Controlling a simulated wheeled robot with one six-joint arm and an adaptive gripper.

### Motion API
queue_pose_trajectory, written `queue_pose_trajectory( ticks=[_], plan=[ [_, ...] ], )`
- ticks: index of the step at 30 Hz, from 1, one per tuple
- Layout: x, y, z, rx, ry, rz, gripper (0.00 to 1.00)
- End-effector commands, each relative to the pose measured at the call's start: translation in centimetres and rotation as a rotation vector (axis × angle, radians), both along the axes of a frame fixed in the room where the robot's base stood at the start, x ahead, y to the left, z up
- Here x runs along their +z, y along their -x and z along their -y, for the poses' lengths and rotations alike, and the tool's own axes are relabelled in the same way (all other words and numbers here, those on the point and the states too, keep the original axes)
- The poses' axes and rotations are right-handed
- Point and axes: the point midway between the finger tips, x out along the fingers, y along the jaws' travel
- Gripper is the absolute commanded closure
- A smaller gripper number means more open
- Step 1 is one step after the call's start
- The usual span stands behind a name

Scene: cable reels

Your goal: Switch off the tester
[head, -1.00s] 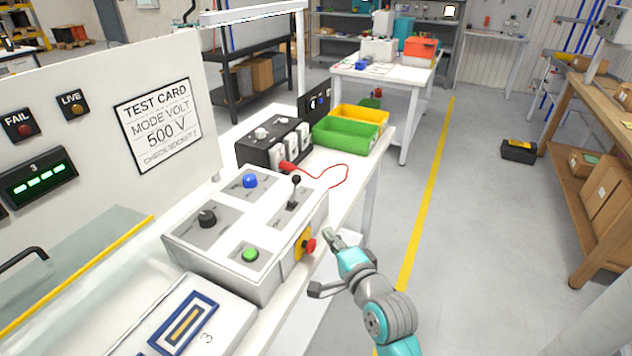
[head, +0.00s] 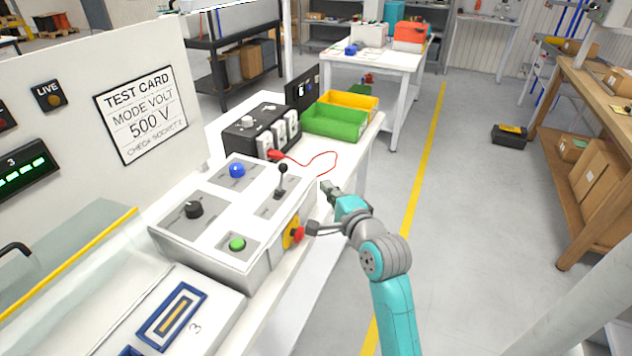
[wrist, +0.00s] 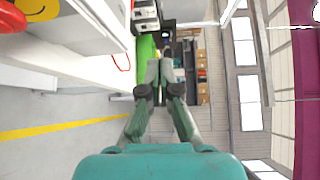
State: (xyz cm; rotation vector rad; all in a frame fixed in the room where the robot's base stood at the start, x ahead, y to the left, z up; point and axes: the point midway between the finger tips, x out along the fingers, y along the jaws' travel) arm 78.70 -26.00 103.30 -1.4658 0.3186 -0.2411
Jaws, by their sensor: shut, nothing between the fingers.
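The tester's white control box (head: 215,262) stands on the bench. Its top carries a black knob (head: 194,209), a blue button (head: 237,170), a green button (head: 237,244) and a black-knobbed lever (head: 281,183) standing up. On its right side a red knob (head: 298,234) sits on a yellow plate (head: 288,240); the yellow plate also shows at the wrist view's top left (wrist: 40,9), with the red knob (wrist: 10,17) beside it. My gripper (head: 326,187) is shut and empty, right of the box beyond the red knob, touching nothing visible. Its fingers also show in the wrist view (wrist: 166,66).
The upright panel has a LIVE lamp (head: 48,95), a green display (head: 22,174) and a TEST CARD sign (head: 141,113). Behind the box are a black socket unit (head: 240,146) with a red lead (head: 325,157) and a green bin (head: 335,122).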

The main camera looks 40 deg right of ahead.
Motion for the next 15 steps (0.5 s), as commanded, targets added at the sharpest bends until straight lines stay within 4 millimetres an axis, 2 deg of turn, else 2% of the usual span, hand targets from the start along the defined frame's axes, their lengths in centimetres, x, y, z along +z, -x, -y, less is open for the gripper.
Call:
queue_pose_trajectory(
  ticks=[15],
  plan=[
    [-0.5,-8.7,3.1,0.001,0.001,0.000,1.00]
  ],
)
